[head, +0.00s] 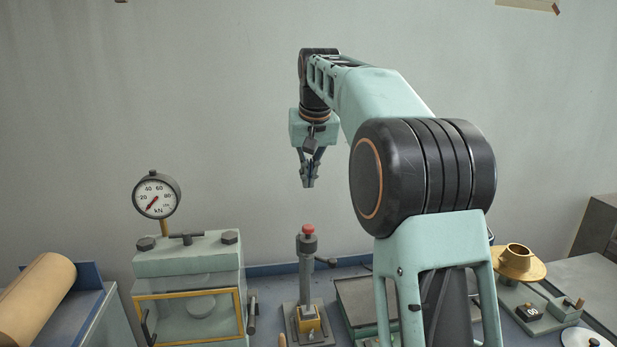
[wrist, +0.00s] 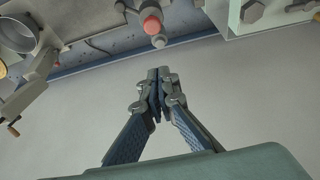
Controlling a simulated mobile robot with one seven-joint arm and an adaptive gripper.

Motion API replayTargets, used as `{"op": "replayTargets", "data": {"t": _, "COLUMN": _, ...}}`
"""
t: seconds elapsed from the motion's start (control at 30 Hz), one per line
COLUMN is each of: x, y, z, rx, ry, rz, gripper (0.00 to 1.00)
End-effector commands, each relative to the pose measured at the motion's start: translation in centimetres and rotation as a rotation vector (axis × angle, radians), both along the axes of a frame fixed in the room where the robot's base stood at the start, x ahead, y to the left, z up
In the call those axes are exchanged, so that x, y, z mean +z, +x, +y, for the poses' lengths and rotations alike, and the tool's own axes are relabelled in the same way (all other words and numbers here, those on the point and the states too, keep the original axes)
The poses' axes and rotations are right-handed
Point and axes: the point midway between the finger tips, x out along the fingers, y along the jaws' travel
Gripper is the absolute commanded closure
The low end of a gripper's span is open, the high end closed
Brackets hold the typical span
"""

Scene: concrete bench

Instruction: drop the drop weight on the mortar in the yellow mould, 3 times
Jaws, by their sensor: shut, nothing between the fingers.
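The drop weight (head: 307,243) is a dark grey cylinder with a red knob (head: 308,230) on top, upright on its stand at the middle of the bench. The red knob also shows at the top of the wrist view (wrist: 152,25). The yellow mould (head: 308,322) sits on the stand's base below; the mortar in it cannot be made out. My gripper (head: 308,184) is shut and empty, in the air above the red knob and clear of it. Its closed fingertips show in the wrist view (wrist: 158,75).
A green press (head: 187,258) with a dial gauge (head: 157,194) stands left of the drop stand. A tan roll (head: 38,290) lies at far left. The air around my gripper is free; a wall stands behind.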

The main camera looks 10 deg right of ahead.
Motion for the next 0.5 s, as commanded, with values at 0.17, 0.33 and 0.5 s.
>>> {"op": "replayTargets", "data": {"t": 0.17, "x": -0.06, "y": 0.0, "z": 0.0, "rx": 0.0, "ry": 0.0, "rz": 0.0, "gripper": 1.0}}
{"op": "replayTargets", "data": {"t": 0.33, "x": -0.05, "y": 0.01, "z": 0.0, "rx": 0.0, "ry": 0.0, "rz": 0.0, "gripper": 1.0}}
{"op": "replayTargets", "data": {"t": 0.5, "x": -0.09, "y": 0.04, "z": -0.07, "rx": -0.001, "ry": -0.001, "rz": -0.001, "gripper": 0.93}}
